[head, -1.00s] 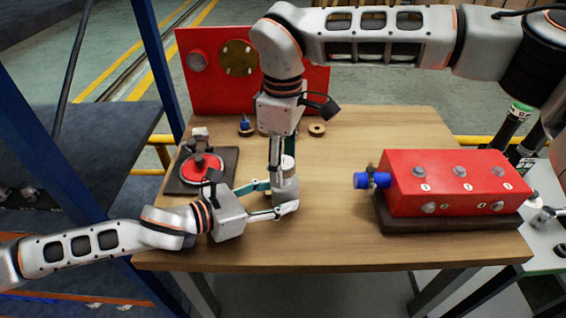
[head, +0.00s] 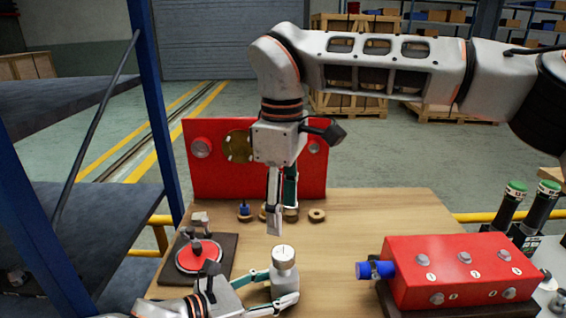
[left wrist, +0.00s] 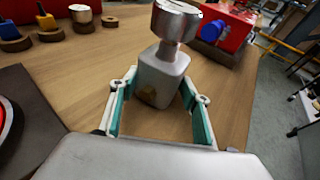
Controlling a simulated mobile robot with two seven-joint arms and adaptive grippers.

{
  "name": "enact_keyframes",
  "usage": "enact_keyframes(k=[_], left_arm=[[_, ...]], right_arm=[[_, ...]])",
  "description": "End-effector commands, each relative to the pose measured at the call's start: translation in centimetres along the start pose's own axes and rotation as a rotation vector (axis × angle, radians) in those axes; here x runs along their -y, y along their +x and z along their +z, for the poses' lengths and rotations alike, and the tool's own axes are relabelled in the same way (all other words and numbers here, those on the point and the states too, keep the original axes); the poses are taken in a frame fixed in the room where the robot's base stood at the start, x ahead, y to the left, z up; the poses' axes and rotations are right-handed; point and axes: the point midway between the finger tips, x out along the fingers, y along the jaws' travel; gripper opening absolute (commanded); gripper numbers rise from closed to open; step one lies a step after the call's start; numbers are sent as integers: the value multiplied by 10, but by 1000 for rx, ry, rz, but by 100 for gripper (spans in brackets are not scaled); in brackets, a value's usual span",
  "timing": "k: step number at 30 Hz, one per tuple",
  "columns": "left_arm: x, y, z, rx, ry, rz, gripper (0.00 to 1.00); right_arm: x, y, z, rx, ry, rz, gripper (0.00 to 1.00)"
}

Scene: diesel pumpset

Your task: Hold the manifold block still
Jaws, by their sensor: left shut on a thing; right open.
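The grey metal manifold block (head: 285,289) stands on the wooden table with a round silver gauge-like piece (head: 284,257) on top. In the left wrist view the block (left wrist: 160,79) stands between the two fingers, with the silver piece (left wrist: 175,20) above it. My left gripper (head: 272,292) is shut on the block from the left, low near the table. The block looks upright. My right gripper (head: 281,218) points down, open and empty, above and apart from the silver piece.
A red panel (head: 215,165) stands at the back, with small parts on wooden rings and an empty ring (head: 317,215) before it. A red disc fixture (head: 198,255) is at left. A red numbered box (head: 455,268) with a blue knob (head: 376,270) is at right.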

Motion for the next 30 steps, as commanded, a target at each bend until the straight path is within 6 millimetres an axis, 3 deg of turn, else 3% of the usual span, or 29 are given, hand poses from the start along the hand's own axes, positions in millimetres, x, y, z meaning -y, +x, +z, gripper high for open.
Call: enact_keyframes(k=[1, 2, 3, 4, 17, 30], left_arm=[[0, 0, 1, 1, 0, 0, 10], [0, 0, 1, 1, 0, 0, 52], [0, 0, 1, 1, 0, 0, 62], [0, 0, 1, 1, 0, 0, 66], [0, -6, 0, -1, 0, 1, 66], [-1, -80, -1, -2, 1, 2, 66]], right_arm=[[0, 0, 0, 0, 0, 0, 53], [0, 0, 0, 0, 0, 0, 53], [0, 0, 0, 0, 0, 0, 53], [0, 0, 0, 0, 0, 0, 53], [0, 0, 0, 0, -1, 0, 53], [0, 0, 0, 0, -1, 0, 53]])
